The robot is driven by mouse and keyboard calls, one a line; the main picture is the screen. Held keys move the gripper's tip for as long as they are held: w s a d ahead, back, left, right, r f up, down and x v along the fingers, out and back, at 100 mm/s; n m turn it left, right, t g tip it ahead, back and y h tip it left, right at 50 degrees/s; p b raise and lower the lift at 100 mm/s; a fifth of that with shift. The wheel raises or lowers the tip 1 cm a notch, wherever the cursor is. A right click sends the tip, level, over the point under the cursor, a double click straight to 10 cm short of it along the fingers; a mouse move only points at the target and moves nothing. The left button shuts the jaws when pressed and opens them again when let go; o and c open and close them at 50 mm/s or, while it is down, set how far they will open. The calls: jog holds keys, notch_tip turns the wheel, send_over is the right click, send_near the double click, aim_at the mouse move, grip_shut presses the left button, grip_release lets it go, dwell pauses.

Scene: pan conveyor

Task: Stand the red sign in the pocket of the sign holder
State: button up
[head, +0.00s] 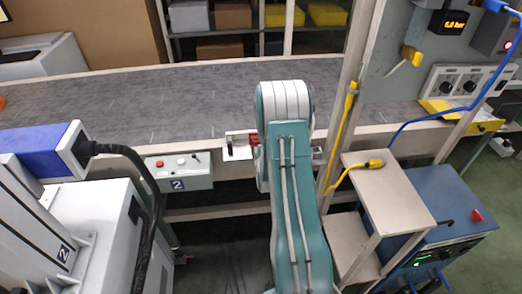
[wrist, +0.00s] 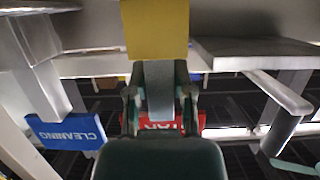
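The red sign (wrist: 201,120) shows in the wrist view behind my gripper (wrist: 160,92), with white letters, of which "TAR" is partly readable. Gripper parts cover much of it. In the head view a small red piece (head: 253,138) shows at the left side of my arm, by the conveyor's front edge; it looks like the same sign. Beside it is a small whitish fixture (head: 236,151); I cannot tell whether it is the sign holder. My arm hides the gripper in the head view. Whether the fingers touch or grip the sign cannot be told.
A blue "CLEANING" sign (wrist: 66,131) is at the wrist view's left. In the head view, the grey conveyor (head: 180,95) is mostly bare. A control box (head: 180,171), a post (head: 350,95) and a beige stand (head: 380,190) flank my arm.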

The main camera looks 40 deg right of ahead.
jog(key=o, duration=0.4)
jog(key=v, duration=1.2)
jog(key=shift+w, duration=0.1)
jog(key=shift+r, duration=0.1)
